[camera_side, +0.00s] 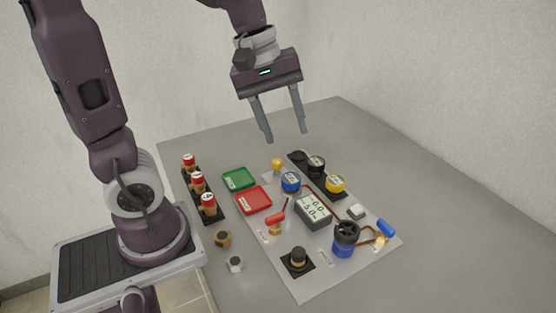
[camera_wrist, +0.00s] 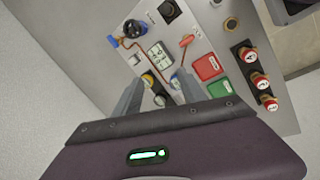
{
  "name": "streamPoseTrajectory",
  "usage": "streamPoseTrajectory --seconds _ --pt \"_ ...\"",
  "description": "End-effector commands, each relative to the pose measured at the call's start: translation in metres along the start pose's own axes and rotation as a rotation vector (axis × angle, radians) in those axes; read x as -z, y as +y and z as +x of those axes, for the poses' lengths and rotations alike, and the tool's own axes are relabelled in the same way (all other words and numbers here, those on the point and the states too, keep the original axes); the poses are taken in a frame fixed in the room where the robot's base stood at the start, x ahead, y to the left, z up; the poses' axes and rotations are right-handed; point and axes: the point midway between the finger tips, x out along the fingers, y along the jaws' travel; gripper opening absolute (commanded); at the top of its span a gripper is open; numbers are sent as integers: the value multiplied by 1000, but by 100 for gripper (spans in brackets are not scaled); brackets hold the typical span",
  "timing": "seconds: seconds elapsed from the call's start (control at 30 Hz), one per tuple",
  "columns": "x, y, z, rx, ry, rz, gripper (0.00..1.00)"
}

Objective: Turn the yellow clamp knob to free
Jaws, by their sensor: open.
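A small yellow knob (camera_side: 277,164) stands on a pale plate at the back of the board, near the green tray.
A green tray (camera_side: 239,179) and a red tray (camera_side: 253,199) lie left of centre. Red-capped bottles stand in a black rack (camera_side: 216,215). A meter (camera_side: 313,210), blue-topped item (camera_side: 291,181) and black-topped blue device (camera_side: 345,238) crowd the board. The table's right side (camera_side: 420,200) is clear.

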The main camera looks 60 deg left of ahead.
Motion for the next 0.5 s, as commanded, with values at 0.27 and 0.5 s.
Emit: streamPoseTrajectory --seconds 0.27,0.5 --pt "152 -23 104 203 137 -1044 49" --pt "179 -42 134 231 207 -1222 49"
